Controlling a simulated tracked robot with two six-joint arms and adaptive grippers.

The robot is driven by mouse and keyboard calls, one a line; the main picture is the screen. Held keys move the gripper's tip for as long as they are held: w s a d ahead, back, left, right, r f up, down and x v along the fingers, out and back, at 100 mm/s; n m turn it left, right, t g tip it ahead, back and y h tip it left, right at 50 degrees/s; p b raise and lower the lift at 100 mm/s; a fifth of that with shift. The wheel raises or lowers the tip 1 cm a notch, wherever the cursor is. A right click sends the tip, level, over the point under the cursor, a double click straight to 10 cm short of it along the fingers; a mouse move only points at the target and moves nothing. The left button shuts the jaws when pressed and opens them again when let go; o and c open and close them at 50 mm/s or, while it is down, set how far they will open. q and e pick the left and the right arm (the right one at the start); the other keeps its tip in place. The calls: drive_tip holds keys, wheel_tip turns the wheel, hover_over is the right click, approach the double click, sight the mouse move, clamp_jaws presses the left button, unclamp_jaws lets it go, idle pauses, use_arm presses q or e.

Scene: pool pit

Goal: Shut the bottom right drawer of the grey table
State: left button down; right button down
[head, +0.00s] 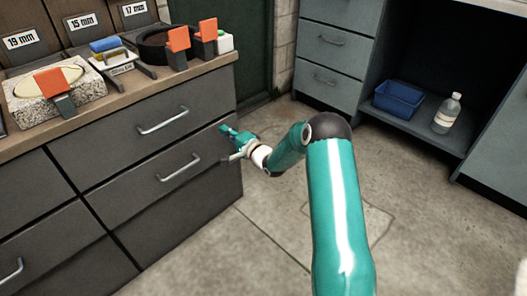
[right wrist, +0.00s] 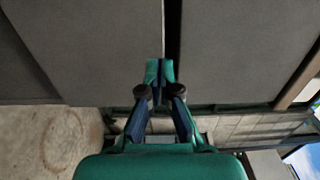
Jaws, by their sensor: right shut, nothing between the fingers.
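The grey table (head: 150,232) stands at the left of the head view, with its drawer fronts facing me. The bottom right drawer (head: 135,200) has a bar handle (head: 180,168) and lies under the top right drawer (head: 120,142). It looks close to flush; I cannot tell whether a small gap remains. My right gripper (head: 226,133) is shut and empty at the right end of the drawer fronts. In the right wrist view its fingertips (right wrist: 159,70) are together, close to the grey fronts and a dark seam (right wrist: 173,35). Contact is unclear. My left gripper is out of view.
The tabletop holds a stone block (head: 88,97), a blue sponge (head: 104,44) and orange-topped items. A teal cabinet (head: 335,45) stands at the back right, with a blue bin (head: 398,99) and a bottle (head: 447,113) on its shelf. The floor between (head: 265,215) is clear.

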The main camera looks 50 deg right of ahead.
drive_tip(key=s+p, duration=0.3)
drive_tip(key=s, duration=0.7)
drive_tip(key=w+a+n+y, duration=0.2)
drive_tip(key=w+a+y, duration=0.2)
drive_tip(key=a, duration=1.1)
drive_tip(key=s+a+f+n+g+y, duration=0.1)
drive_tip(key=a+f+g, duration=0.2)
drive_tip(key=a+f, duration=0.35)
drive_tip(key=s+a+f+n+g+y, duration=0.1)
drive_tip(key=s+a+f+n+g, duration=0.2)
drive_tip(key=a, duration=0.7)
drive_tip(key=s+a+f+n+g, duration=0.3)
drive_tip(key=s+a+f+g, duration=0.1)
drive_tip(key=s+a+f, duration=0.3)
drive_tip(key=s+f+n+g, duration=0.3)
drive_tip(key=s+n+g, duration=0.1)
drive_tip(key=s, duration=0.4)
drive_tip(key=s+f+n+g, duration=0.3)
drive_tip(key=s, duration=0.5)
wheel_tip(320, 180, up, 35)
drive_tip(key=n+p, duration=0.1)
drive_tip(key=p, duration=3.3)
drive_tip(key=shift+w+a+p, duration=0.15)
drive_tip(key=shift+a+p, duration=0.05)
drive_tip(key=shift+p, duration=0.2)
